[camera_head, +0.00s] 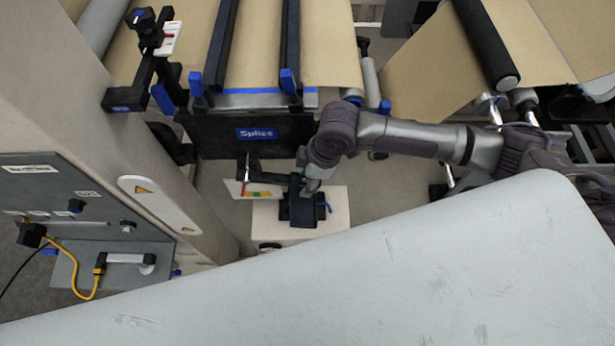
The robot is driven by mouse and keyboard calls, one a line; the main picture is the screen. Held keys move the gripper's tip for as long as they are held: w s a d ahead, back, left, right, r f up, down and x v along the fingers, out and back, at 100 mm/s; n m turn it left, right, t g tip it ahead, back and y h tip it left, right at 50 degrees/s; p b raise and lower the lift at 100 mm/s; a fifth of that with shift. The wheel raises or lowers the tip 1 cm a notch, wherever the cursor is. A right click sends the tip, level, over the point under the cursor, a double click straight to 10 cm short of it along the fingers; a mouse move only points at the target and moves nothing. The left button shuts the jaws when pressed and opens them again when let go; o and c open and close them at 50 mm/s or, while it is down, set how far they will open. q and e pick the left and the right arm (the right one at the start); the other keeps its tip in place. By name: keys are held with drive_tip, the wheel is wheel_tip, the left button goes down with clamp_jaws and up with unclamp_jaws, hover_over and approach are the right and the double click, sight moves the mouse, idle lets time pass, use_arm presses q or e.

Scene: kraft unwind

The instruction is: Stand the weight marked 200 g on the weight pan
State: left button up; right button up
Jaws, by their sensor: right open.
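My right arm comes in from the right, and its gripper (309,190) points down over a small black block-like fixture (302,213) on a pale stand (338,212). The gripper is open; its fingers are small and partly hidden by its own wrist. I cannot tell whether it touches the fixture. I cannot make out the 200 g marking or tell the weight and the weight pan apart from the dark parts there. My left gripper is not in view.
Left of the fixture is a red pointer over a coloured scale card (258,190). Behind it stands the black Splice bar (215,136) below brown paper webs. A large pale grey surface (400,275) fills the front. A control panel (75,215) with a yellow cable is at left.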

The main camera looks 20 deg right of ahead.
drive_tip(key=shift+d+r, duration=0.1)
drive_tip(key=shift+r, duration=0.05)
drive_tip(key=v, duration=1.1)
drive_tip(key=shift+r, duration=0.35)
